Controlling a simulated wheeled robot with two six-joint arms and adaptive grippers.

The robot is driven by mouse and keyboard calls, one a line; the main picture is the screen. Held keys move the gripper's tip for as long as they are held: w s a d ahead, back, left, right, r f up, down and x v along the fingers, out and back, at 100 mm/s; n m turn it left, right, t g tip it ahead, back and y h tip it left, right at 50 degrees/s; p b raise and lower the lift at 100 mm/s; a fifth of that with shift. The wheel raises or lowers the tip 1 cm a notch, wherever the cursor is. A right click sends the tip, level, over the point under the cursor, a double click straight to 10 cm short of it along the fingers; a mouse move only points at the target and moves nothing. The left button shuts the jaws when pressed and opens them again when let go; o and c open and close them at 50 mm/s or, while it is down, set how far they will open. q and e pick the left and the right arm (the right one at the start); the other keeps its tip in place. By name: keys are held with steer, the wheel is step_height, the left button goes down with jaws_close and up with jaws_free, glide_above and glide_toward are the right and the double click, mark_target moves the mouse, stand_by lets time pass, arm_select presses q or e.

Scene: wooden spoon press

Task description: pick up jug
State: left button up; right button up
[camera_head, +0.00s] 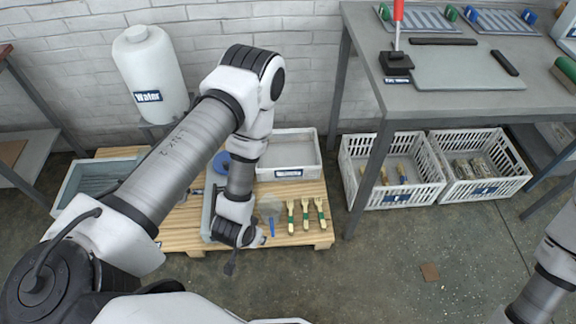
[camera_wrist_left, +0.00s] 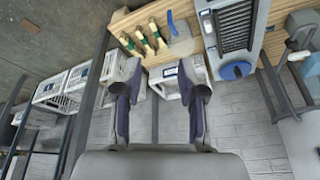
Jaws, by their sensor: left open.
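A pale, see-through vessel with a blue handle, which looks like the jug (camera_head: 269,207), stands on the wooden pallet (camera_head: 312,238) just right of my left wrist. It also shows at the top of the left wrist view (camera_wrist_left: 180,28), beyond the fingers and right of the brushes. My left gripper (camera_wrist_left: 160,74) is open with nothing between its fingers, and apart from the jug. In the head view my wrist hides part of the pallet. My right arm shows at the right edge, but its gripper is out of view.
Several green-and-wood brushes (camera_head: 305,213) lie right of the jug. A grey ridged unit (camera_wrist_left: 236,28) and a blue disc (camera_head: 221,162) are close by. A white tray (camera_head: 302,152) lies behind. A water tank (camera_head: 150,72) stands at left; a table (camera_head: 364,50) and white crates (camera_head: 416,153) at right.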

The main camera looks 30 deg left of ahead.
arm_select(q)
steer(key=w+a+f+t+b, duration=0.1)
steer(key=w+f+t+b, duration=0.1)
steer(key=w+f+b, duration=0.45)
steer(key=w+f+t+b, duration=0.2)
steer(key=f+b, duration=0.1)
steer(key=f, duration=0.6)
steer(key=t+y+b, duration=0.2)
steer(key=t+b, duration=0.3)
steer(key=b, duration=0.8)
glide_toward(281, 206)
steer(key=shift+d+f, duration=0.2)
steer(key=shift+f, duration=0.1)
steer(key=b+x, duration=0.1)
steer(key=x, duration=0.1)
steer(key=b+x, duration=0.1)
steer(key=x, duration=0.1)
steer(key=b+x, duration=0.1)
steer(key=x, duration=0.2)
steer(key=shift+w+a+r+b, duration=0.1)
steer(key=shift+w+r+b, duration=0.15)
steer(key=shift+b, duration=0.15)
steer(key=shift+w, duration=0.15)
steer(key=shift+r, duration=0.1)
steer(key=shift+c, duration=0.2)
arm_select(e)
step_height(281, 206, down, 31)
steer(key=shift+d+r, duration=0.15)
steer(key=shift+d, duration=0.05)
